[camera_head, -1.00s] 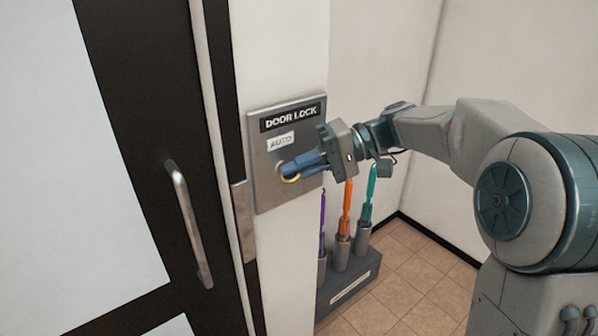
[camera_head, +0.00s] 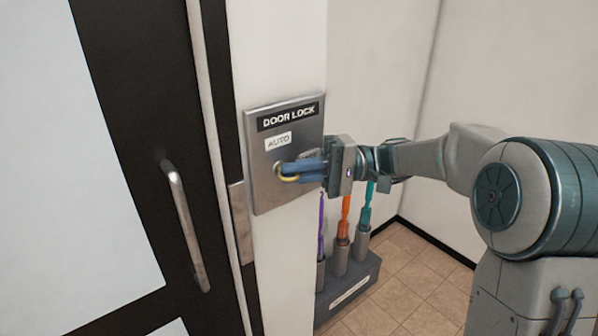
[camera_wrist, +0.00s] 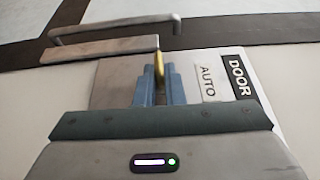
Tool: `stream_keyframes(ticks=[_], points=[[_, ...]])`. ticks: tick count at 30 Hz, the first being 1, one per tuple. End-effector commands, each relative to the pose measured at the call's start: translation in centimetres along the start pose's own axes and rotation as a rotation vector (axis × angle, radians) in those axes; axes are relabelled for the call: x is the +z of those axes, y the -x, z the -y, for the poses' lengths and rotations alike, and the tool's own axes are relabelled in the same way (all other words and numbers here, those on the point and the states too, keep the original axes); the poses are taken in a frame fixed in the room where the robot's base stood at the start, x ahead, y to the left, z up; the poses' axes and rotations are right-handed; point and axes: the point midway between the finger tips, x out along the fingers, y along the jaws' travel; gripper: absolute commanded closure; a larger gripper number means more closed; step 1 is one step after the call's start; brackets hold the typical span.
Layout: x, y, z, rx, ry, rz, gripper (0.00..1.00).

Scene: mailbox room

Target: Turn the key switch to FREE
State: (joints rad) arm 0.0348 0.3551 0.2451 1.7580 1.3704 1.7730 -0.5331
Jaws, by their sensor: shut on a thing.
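The metal lock panel (camera_head: 262,190) is on the white wall beside the door, with a DOOR LOCK sign (camera_head: 288,116) and an AUTO label (camera_head: 278,142). A second label right of the switch is mostly hidden behind my gripper; its word cannot be read. My gripper (camera_head: 292,170) is at the panel, its blue fingers shut on the key. The yellow key bow (camera_head: 289,179) shows at the fingertips. In the wrist view the yellow key (camera_wrist: 158,68) stands between the blue fingers. The keyhole itself is hidden.
A dark-framed door (camera_head: 125,150) with a metal handle (camera_head: 186,225) is left of the panel. Below and right, a grey stand (camera_head: 360,287) on the tiled floor holds purple, orange and teal handled tools. The floor at right is clear.

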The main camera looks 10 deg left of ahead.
Motion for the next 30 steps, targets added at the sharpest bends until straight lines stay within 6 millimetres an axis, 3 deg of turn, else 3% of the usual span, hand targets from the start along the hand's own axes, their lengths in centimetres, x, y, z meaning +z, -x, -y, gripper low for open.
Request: stream_keyframes(ticks=[5, 6, 8, 19, 23, 30], points=[[0.0, -0.1, 0.0, 0.0, 0.0, 0.003, 1.0], [0.0, -0.1, 0.0, 0.0, 0.0, 0.003, 0.83], [0.0, -0.1, 0.0, 0.0, 0.0, 0.003, 0.71], [0.0, 0.7, -0.1, 0.001, 0.0, -0.002, 0.71], [-0.1, 2.8, -0.2, 0.002, 0.001, -0.005, 0.71], [-0.1, 8.3, -0.2, 0.001, 0.001, -0.004, 0.71]])
